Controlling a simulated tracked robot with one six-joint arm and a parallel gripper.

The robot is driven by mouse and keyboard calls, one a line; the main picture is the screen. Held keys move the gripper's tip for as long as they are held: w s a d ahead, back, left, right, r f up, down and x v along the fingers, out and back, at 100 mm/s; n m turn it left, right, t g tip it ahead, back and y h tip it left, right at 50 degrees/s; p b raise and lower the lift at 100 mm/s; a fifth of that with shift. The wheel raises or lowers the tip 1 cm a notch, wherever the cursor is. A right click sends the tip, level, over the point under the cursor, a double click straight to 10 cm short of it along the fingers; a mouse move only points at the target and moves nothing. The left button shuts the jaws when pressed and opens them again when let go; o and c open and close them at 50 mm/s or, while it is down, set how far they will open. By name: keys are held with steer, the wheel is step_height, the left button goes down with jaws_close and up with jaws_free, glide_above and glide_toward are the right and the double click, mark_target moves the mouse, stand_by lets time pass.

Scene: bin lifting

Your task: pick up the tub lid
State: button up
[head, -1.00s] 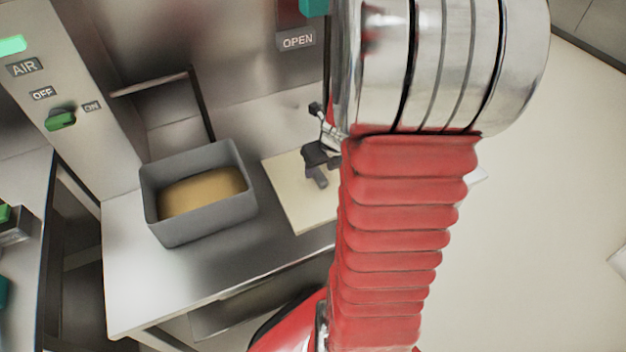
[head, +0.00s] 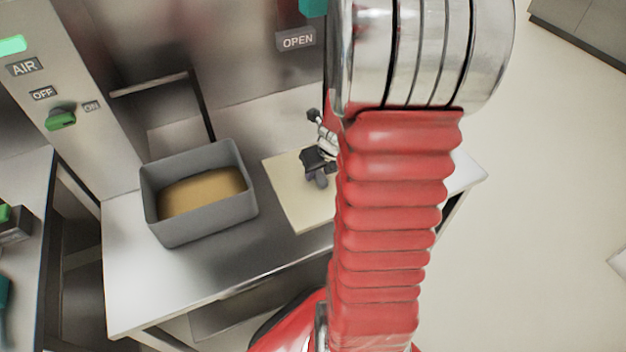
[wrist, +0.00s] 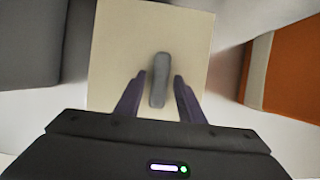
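The tub lid (head: 285,185) is a flat cream square lying on the steel bench, its right part hidden behind my arm in the head view. In the wrist view the lid (wrist: 118,45) has a grey upright bar handle (wrist: 160,70) at its middle. My gripper (wrist: 159,77) is open, with one dark finger on each side of the handle and gaps showing on both sides. In the head view my gripper (head: 318,178) is over the lid. How high the fingertips are above the lid is hard to tell.
A grey tub (head: 205,215) with tan contents stands on the bench left of the lid. An orange object (wrist: 288,60) with a pale edge lies right of the lid in the wrist view. A control panel (head: 70,90) and steel wall stand behind.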

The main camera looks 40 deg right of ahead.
mark_target(319, 173)
jaws_close()
stand_by(0.4)
step_height(319, 173, up, 10)
stand_by(0.7)
stand_by(0.5)
